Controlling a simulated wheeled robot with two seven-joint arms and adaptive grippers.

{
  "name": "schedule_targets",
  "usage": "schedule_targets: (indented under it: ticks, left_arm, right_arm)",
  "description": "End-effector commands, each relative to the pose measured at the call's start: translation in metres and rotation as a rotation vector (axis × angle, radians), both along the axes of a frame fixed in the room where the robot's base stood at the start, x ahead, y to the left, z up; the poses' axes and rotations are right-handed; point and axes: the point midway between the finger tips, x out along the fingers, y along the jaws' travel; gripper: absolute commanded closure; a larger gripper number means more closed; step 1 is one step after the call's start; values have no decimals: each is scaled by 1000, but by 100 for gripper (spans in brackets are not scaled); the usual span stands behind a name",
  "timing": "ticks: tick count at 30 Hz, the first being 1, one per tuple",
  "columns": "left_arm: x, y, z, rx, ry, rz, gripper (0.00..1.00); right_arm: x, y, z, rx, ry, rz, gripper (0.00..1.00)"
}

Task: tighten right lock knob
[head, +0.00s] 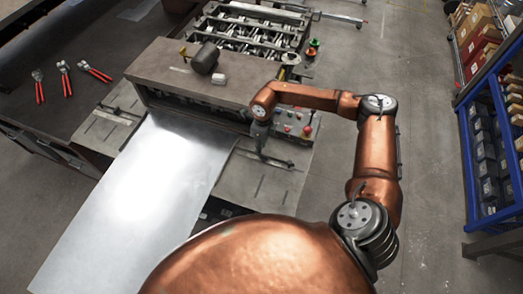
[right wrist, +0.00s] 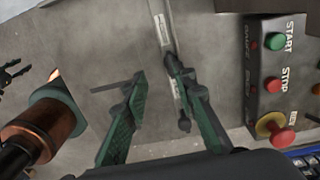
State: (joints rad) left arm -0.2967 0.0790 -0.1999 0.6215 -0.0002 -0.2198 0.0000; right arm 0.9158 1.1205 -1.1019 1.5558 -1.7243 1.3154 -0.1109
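In the head view my right gripper (head: 260,140) is lowered at the right-hand guide rail (head: 275,161), in front of the machine. In the right wrist view its two green-padded fingers (right wrist: 158,112) are spread apart, with bare grey table between them. The rail (right wrist: 162,28) runs down behind the right finger. A small dark knob-like end (right wrist: 184,124) shows beside that finger; whether they touch is unclear. A thin dark lever (right wrist: 104,84) sticks out behind the left finger. I cannot tell for certain which part is the right lock knob. My left gripper is not identifiable.
A control box (right wrist: 277,75) with start, stop and red emergency buttons stands close to the right of the gripper. A metal sheet (head: 150,195) lies to the left in the head view. A dark mallet (head: 205,58) lies on the machine top. Blue shelving stands far right.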

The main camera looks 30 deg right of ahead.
Motion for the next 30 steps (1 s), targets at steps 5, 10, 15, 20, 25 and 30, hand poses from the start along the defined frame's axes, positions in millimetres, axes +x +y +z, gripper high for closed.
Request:
schedule_targets:
  ticks: [5, 10, 15, 20, 25, 30]
  left_arm:
    - [-5, 0, 3, 0, 6, 1, 60]
    - [-8, 0, 10, 0, 10, 2, 60]
    - [-8, 0, 15, 0, 9, 1, 60]
    - [-7, 0, 17, 0, 8, 1, 60]
    - [-4, 0, 18, 1, 5, 1, 60]
    - [-3, 0, 18, 0, 3, 1, 60]
  right_arm:
    - [-1, -20, -8, -49, 12, -10, 75]
    - [-2, -19, -34, -45, 12, -11, 75]
    - [-2, -18, -59, -44, 11, -9, 75]
    - [-1, -17, -72, -43, 9, -8, 75]
    - [-1, -17, -76, -43, 9, -6, 75]
    - [0, -16, -76, -43, 9, -6, 77]
